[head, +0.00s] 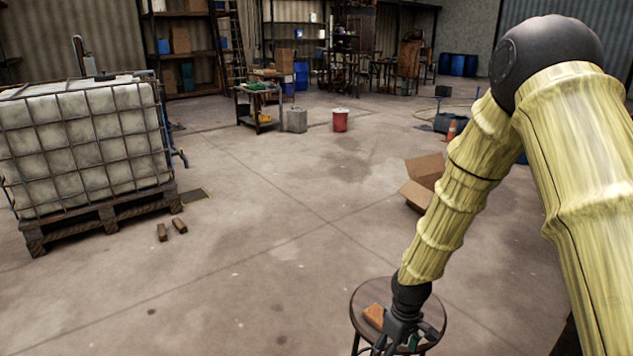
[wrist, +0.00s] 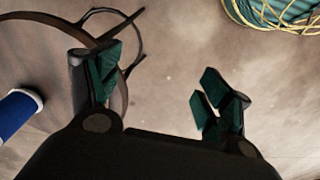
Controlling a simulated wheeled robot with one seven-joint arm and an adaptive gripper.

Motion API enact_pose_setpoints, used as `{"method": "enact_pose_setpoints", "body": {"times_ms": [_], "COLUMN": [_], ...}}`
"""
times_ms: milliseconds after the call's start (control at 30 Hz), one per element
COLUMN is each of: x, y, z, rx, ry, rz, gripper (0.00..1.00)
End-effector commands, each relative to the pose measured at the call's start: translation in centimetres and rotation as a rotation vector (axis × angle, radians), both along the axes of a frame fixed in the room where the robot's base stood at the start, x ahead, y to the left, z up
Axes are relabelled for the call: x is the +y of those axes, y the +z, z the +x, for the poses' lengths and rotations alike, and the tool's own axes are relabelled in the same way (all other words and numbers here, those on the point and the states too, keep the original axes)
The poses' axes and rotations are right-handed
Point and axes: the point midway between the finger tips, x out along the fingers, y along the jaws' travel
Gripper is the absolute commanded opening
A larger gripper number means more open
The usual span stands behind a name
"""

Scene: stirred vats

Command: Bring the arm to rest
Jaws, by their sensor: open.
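My arm, in a yellow ribbed cover, comes down the right side of the head view. My gripper (head: 403,340) is at its lower end, in front of or over a round dark stool (head: 438,318); I cannot tell the height between them. In the wrist view my gripper (wrist: 158,82) shows its two green-padded fingers wide apart, with nothing between them but floor behind. An orange-brown block (head: 374,316) lies on the stool seat, left of the gripper and apart from the fingers as far as I can see. The lower fingers are partly cut off in the head view.
A caged white tank (head: 85,140) stands on a wooden pallet (head: 105,215) at left, with brown blocks (head: 171,229) beside it. An open cardboard box (head: 424,180) lies behind the arm. A blue-and-white cylinder (wrist: 18,115) and coiled yellow-green line (wrist: 285,12) show in the wrist view. Mid-floor is clear.

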Motion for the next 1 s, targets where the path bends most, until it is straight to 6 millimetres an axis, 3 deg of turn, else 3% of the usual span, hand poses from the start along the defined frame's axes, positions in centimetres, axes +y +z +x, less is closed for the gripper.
{"method": "enact_pose_setpoints", "body": {"times_ms": [267,367,500,700,900,1000], "x": [0.4,0.5,0.6,-0.2,-1.6,-2.3], "y": [-5.1,-7.6,-11.7,-16.0,-18.2,-18.6], "z": [-4.5,-7.2,-12.3,-20.2,-27.7,-30.4], "rx": [0.016,0.023,0.033,0.035,0.027,0.02], "ry": [-0.09,-0.143,-0.245,-0.4,-0.537,-0.586], "rz": [0.031,0.045,0.057,0.048,0.012,-0.008], "gripper": [0.79,0.79,0.79,0.79,0.79,0.79]}}
